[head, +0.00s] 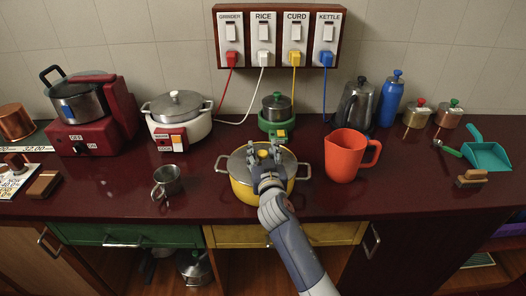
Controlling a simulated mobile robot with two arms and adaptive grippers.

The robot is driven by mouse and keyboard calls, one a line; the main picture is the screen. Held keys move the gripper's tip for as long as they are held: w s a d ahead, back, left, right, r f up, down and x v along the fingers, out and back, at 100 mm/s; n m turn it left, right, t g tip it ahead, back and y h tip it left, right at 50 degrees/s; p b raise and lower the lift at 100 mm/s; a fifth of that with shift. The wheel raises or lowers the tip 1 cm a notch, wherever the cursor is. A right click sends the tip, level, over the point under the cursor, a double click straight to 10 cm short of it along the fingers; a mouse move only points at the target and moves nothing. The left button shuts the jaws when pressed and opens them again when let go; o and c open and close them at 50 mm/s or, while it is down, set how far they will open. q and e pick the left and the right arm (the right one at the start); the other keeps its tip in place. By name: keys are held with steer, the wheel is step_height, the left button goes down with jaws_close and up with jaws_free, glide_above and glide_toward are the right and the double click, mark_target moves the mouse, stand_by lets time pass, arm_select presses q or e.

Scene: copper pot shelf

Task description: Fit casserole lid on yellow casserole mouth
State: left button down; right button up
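The yellow casserole (245,192) stands on the counter near its front edge, with a metal loop handle on each side. The grey metal casserole lid (237,164) lies over its mouth and looks roughly level. Whether its rim is fully seated is hard to tell, because my arm covers the front right part. My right gripper (264,152) is above the middle of the lid, with its two fingers spread apart. My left gripper is not in view.
A green-based pot (277,108) stands close behind the casserole. An orange jug (344,156) is at its right and a small metal cup (167,182) at its left. A white rice cooker (178,118) stands farther back left.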

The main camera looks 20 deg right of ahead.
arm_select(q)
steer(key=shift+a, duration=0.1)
arm_select(e)
steer(key=shift+s+a, duration=0.2)
steer(key=shift+s, duration=0.3)
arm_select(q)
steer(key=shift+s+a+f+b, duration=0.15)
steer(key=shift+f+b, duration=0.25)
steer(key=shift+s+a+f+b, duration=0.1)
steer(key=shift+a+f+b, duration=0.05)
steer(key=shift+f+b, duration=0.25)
arm_select(e)
steer(key=s+a, duration=0.1)
steer(key=s, duration=0.9)
steer(key=shift+s+a+r, duration=0.35)
steer(key=shift+a+r, duration=0.05)
